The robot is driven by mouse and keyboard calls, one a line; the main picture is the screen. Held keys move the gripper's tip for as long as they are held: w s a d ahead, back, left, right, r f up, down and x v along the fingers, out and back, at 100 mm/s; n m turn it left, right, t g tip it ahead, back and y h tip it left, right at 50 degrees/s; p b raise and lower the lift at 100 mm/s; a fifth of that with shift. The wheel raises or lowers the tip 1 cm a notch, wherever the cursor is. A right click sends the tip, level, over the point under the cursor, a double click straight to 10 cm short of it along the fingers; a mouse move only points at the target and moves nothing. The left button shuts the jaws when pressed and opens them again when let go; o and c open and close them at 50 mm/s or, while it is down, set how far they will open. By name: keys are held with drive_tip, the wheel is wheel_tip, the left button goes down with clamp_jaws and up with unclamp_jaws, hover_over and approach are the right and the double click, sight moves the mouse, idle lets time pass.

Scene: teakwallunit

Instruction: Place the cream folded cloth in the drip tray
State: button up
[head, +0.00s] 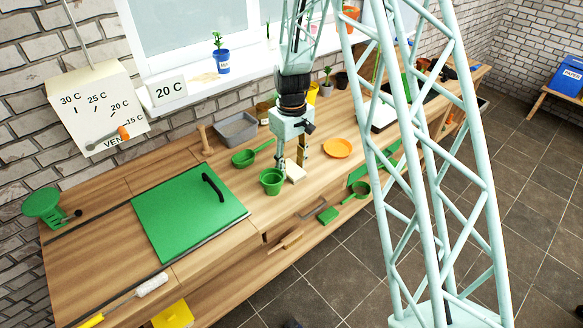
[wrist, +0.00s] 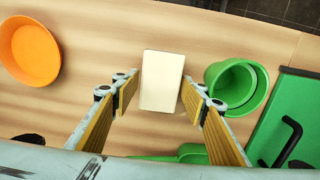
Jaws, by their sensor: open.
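The cream folded cloth (head: 295,173) lies flat on the wooden bench between a green pot and an orange dish. In the wrist view the cloth (wrist: 161,78) is a pale rectangle between my fingers. My gripper (head: 291,162) points down over it. My gripper (wrist: 160,95) is open, with a gap between each finger and the cloth. A grey rectangular tray (head: 237,129) stands at the back of the bench, left of my gripper, and looks like the drip tray. The grey tray is not visible in the wrist view.
The green pot (head: 271,181) stands close beside my gripper; it also shows in the wrist view (wrist: 238,85). A green scoop (head: 244,158) lies between gripper and grey tray. The orange dish (head: 337,148) is to the right. A green panel with black handle (head: 188,210) is left.

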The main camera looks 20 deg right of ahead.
sight(292, 168)
wheel_tip(292, 168, up, 11)
drive_tip(key=shift+r+p, duration=0.15)
drive_tip(key=shift+p, duration=0.2)
idle(0.3)
drive_tip(key=shift+s+r, duration=0.1)
drive_tip(key=shift+r, duration=0.05)
idle(0.7)
drive_tip(key=s+r+m+t, duration=0.1)
drive_tip(key=s+r, duration=0.9)
drive_tip(key=r, duration=0.2)
drive_tip(key=s+r+m+t, duration=0.1)
drive_tip(key=s+r+m, duration=0.1)
drive_tip(key=s+r, duration=0.95)
drive_tip(key=s+r+m+t, duration=0.1)
drive_tip(key=s+r, duration=0.2)
drive_tip(key=s, duration=0.9)
drive_tip(key=s+r+m, duration=0.1)
drive_tip(key=s+r, duration=0.2)
drive_tip(key=s, duration=0.9)
drive_tip(key=shift+s+d+r+t, duration=0.25)
drive_tip(key=shift+d+r+t, duration=0.05)
drive_tip(key=shift+r+t, duration=0.1)
